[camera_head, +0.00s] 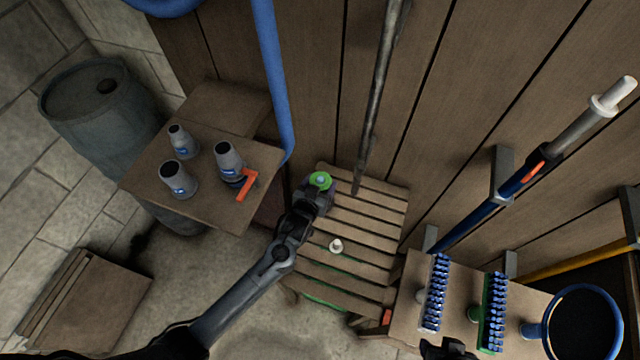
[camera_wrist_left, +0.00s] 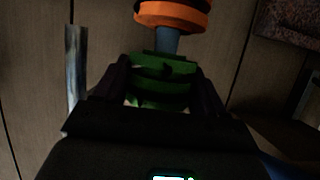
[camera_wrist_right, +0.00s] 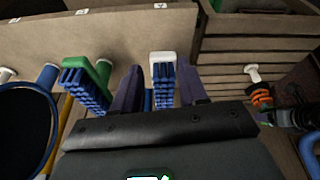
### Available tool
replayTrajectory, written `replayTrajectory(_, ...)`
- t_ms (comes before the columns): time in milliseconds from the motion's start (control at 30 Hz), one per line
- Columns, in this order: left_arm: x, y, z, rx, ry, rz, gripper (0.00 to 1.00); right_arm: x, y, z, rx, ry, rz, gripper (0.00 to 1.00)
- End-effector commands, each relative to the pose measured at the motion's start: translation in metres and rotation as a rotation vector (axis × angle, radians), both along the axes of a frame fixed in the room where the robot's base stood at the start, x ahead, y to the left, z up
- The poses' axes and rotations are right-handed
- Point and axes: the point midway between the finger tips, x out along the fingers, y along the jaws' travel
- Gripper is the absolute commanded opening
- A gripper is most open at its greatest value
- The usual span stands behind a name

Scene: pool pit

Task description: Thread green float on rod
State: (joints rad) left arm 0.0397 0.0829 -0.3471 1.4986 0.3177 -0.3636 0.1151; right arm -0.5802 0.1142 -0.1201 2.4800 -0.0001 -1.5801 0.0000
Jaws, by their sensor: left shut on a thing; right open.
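The green float (camera_head: 320,180) is in my left gripper (camera_head: 318,190), above the slatted wooden stand. It also shows between the fingers in the left wrist view (camera_wrist_left: 162,80). An orange ring (camera_wrist_left: 172,14) on a grey-blue stem shows just beyond it there. A long worn metal rod (camera_head: 374,105) slants down from the top, its lower end right of the float. A grey rod (camera_wrist_left: 76,70) stands left of the gripper in the left wrist view, apart from the float. My right gripper (camera_wrist_right: 160,92) is open, with a white-topped blue brush (camera_wrist_right: 163,75) showing between its fingers.
The slatted stand (camera_head: 352,225) carries a white knob (camera_head: 336,245). A table at left holds several grey bottles (camera_head: 228,158). At right are brushes (camera_head: 494,310), a blue-rimmed hoop (camera_head: 584,322) and a blue pole (camera_head: 490,211). A blue hose (camera_head: 272,75) hangs behind.

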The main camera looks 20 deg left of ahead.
Motion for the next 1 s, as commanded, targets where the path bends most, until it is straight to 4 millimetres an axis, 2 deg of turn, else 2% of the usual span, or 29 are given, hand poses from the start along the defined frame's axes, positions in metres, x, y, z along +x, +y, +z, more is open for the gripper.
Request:
replayTrajectory(533, 0.0, 0.0, -0.016, 0.0, 0.0, 0.0, 0.41, 0.0, -0.003, -0.009, -0.011, -0.001, 0.007, 0.43)
replayTrajectory(1000, 0.0, 0.0, -0.017, 0.0, 0.0, 0.0, 0.41, 0.0, -0.001, -0.009, -0.005, 0.0, 0.004, 0.43)
